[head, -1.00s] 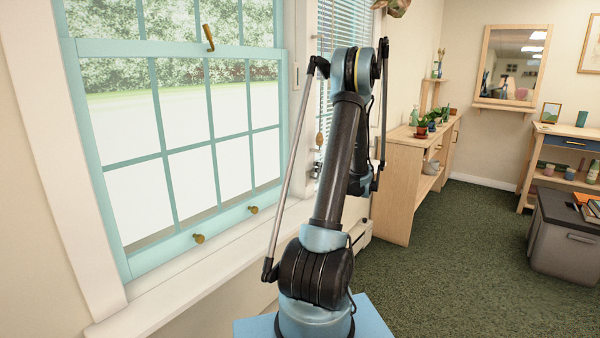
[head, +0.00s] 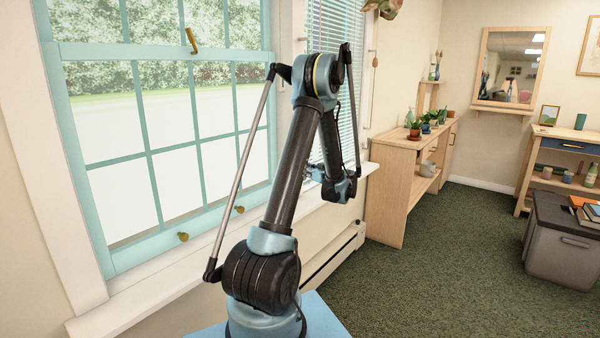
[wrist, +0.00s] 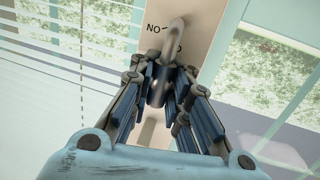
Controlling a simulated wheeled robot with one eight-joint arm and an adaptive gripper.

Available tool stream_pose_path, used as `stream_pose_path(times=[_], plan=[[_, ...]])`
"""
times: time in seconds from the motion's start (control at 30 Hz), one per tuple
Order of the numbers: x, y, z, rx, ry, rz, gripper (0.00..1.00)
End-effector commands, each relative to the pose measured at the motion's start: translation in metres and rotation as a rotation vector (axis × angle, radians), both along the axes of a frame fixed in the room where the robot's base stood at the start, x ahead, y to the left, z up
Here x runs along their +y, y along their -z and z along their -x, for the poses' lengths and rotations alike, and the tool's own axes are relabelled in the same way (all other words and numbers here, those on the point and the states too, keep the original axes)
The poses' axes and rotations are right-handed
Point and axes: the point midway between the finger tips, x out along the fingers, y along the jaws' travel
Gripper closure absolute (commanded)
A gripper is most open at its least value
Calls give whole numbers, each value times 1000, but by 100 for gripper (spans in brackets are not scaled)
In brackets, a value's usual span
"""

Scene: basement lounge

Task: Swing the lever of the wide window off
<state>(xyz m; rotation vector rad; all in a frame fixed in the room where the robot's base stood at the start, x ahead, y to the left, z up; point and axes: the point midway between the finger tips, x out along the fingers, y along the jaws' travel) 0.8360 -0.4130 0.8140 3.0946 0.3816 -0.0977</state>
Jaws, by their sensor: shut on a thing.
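A grey metal lever (wrist: 175,42) stands on a narrow pale plate (wrist: 199,22) in the wrist view, between the blinds and the blue-framed window. The fingers hide part of the plate and any other label. In the head view my gripper (head: 316,172) is low beside the right edge of the wide window (head: 142,156), partly behind my arm. The lever cannot be made out there.
A brass catch (head: 191,40) sits on the window's middle rail, and two brass knobs on its lower rail. The blinds (head: 340,85) hang to the right. A wooden shelf unit (head: 403,190) with plants stands further right. The green carpet (head: 440,260) is open.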

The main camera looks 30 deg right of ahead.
Motion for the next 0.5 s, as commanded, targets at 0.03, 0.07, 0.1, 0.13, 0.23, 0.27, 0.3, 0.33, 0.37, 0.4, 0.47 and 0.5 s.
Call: stream_pose_path(times=[0.03,0.07,0.1,0.13,0.23,0.27,0.3,0.33,0.37,0.4,0.47,0.5], plan=[[-1,0,0,0,1,2,100],[-1,0,0,0,1,3,100],[-1,0,1,0,1,3,100],[-1,0,1,0,1,3,100],[-1,0,1,0,1,2,100],[-1,0,1,0,1,2,100],[-1,0,1,0,1,2,83],[-1,0,1,0,1,2,76],[-1,0,1,0,1,2,70],[-1,0,1,0,1,2,64],[-1,0,1,0,1,2,64],[-1,0,1,0,1,2,64]])
